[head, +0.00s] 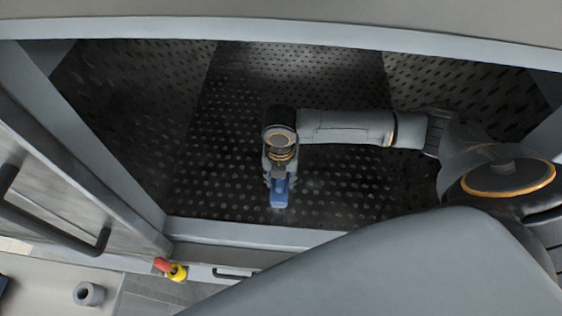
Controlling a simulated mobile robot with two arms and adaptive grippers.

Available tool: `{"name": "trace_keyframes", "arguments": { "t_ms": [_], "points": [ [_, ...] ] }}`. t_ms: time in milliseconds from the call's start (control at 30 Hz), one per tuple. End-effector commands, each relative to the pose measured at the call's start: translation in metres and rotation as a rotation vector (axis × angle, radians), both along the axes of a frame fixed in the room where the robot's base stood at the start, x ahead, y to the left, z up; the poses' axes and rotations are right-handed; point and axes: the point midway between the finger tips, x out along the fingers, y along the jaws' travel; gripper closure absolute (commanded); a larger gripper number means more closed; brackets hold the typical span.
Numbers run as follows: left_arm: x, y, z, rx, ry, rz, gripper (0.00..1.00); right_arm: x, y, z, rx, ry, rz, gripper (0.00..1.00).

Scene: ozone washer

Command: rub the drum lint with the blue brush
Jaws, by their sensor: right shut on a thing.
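The blue brush (279,193) is inside the washer drum (225,185), over its dark perforated wall near the front rim. My right gripper (280,178) is shut on the brush, at the end of my arm that reaches in from the right. The gripper's fingers are small and partly hidden by my wrist. I cannot tell whether the brush touches the drum surface. No lint can be made out on the drum. My left gripper is not in view.
A grey frame edge (250,233) borders the drum opening at the front. The open door (75,170) with a black handle stands at the left. A red and yellow emergency button (176,271) is below the opening. A small grey cylinder (89,293) is at the lower left.

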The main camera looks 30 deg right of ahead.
Motion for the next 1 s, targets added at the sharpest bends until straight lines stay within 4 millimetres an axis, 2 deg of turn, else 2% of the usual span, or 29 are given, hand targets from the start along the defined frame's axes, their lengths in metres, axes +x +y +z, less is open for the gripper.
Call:
{"name": "trace_keyframes", "arguments": {
  "t_ms": [267, 600, 1000],
  "points": [
    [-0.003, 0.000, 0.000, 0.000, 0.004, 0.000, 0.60, 0.005, 0.008, -0.001, -0.001, 0.004, -0.001, 1.00],
    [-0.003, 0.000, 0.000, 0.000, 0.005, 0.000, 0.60, 0.022, 0.032, -0.002, -0.001, 0.000, 0.000, 1.00],
    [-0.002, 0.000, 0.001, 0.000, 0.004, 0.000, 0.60, 0.034, 0.049, -0.002, 0.000, -0.002, 0.000, 1.00]
  ]
}}
